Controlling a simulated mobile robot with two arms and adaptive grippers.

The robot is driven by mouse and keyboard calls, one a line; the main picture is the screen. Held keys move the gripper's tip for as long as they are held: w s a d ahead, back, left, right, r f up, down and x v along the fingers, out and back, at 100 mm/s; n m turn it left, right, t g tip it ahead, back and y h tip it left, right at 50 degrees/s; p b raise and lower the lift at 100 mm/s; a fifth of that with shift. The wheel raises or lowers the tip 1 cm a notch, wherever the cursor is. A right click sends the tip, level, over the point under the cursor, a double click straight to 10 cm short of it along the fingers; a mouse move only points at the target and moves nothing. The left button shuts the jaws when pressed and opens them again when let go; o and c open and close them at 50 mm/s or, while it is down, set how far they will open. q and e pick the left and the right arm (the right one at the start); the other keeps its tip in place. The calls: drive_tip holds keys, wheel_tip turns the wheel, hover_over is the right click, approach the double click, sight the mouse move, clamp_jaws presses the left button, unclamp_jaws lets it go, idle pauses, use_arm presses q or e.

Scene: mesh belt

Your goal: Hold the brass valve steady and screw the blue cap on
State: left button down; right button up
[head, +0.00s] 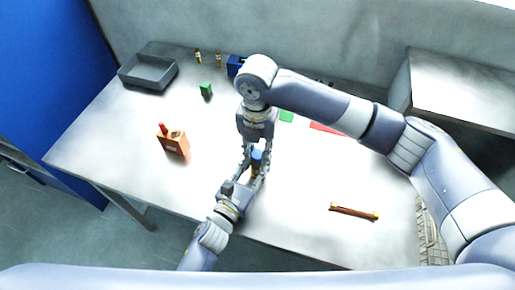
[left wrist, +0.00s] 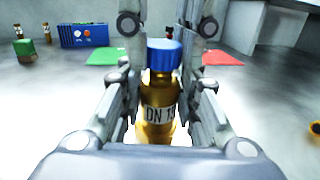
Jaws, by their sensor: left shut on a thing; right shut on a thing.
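The brass valve (head: 254,170) stands upright near the middle of the table's front part; the left wrist view shows its body (left wrist: 157,112) with a "DN 15" label. My left gripper (head: 250,176) comes from the front and is shut on the valve body. The blue cap (head: 257,155) sits at the top of the valve, and it also shows in the left wrist view (left wrist: 163,55). My right gripper (head: 256,157) reaches in from behind, shut on the cap, with a finger at either side. Whether the threads are engaged cannot be told.
An orange-brown block with a red top (head: 173,142) stands to the left. A grey tray (head: 148,73), a green block (head: 206,89), small bottles (head: 197,56) and a blue box (head: 235,66) are farther back. A red-brown bar (head: 354,212) lies right. The front-left table is clear.

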drive_tip(key=shift+s+d+f, duration=0.1)
drive_tip(key=shift+d+f, duration=0.15)
drive_tip(key=shift+f, duration=0.5)
idle(0.3)
drive_tip(key=shift+r, duration=0.1)
drive_tip(key=shift+a+r, duration=0.1)
drive_tip(key=shift+r, duration=0.05)
drive_tip(key=shift+s+a+r, duration=0.1)
drive_tip(key=shift+s+r, duration=0.1)
drive_tip(key=shift+r, duration=0.05)
idle(1.0)
